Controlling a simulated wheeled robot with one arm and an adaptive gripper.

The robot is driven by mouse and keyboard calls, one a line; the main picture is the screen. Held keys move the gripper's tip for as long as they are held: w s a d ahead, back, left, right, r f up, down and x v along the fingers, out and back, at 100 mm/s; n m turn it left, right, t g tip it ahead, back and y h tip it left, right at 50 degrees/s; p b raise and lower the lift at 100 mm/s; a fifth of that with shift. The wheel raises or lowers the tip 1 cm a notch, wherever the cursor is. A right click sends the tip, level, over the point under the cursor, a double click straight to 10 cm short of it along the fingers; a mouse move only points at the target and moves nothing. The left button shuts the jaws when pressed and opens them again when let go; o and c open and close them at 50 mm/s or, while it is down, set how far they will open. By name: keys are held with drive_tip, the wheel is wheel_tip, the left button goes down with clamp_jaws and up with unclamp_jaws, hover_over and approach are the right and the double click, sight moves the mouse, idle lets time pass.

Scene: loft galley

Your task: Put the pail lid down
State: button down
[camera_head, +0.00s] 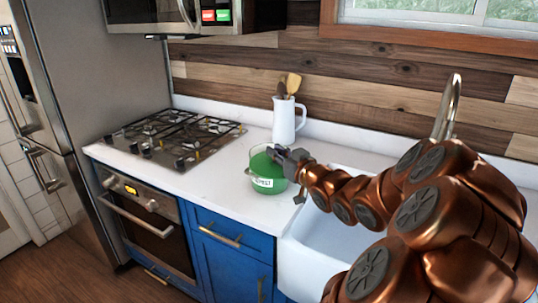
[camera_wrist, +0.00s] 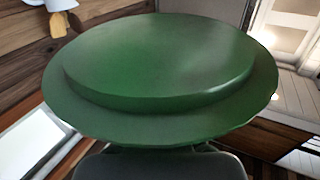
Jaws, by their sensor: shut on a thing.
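The green pail lid (camera_wrist: 160,55), round with a raised step, fills most of the wrist view. My gripper (camera_head: 278,155) is shut on it; one dark finger (camera_wrist: 160,166) shows at the lid's lower edge.
A white pitcher (camera_head: 284,122) with wooden utensils stands behind the pail. The gas hob (camera_head: 175,138) is to the left, and the white sink (camera_head: 325,245) is to the right under a tap (camera_head: 449,105). The white counter (camera_head: 215,177) is clear between hob and pail.

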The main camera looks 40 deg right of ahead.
drive_tip(key=shift+w, duration=0.1)
drive_tip(key=w+d+f+p, duration=0.4)
drive_tip(key=w+d+p, duration=0.2)
drive_tip(key=w+d, duration=0.4)
drive_tip(key=shift+w+f+p, duration=0.35)
drive_tip(key=shift+w+p, duration=0.05)
drive_tip(key=shift+w, duration=0.8)
drive_tip(key=shift+f, duration=0.15)
drive_tip(key=c, duration=1.1)
unclamp_jaws()
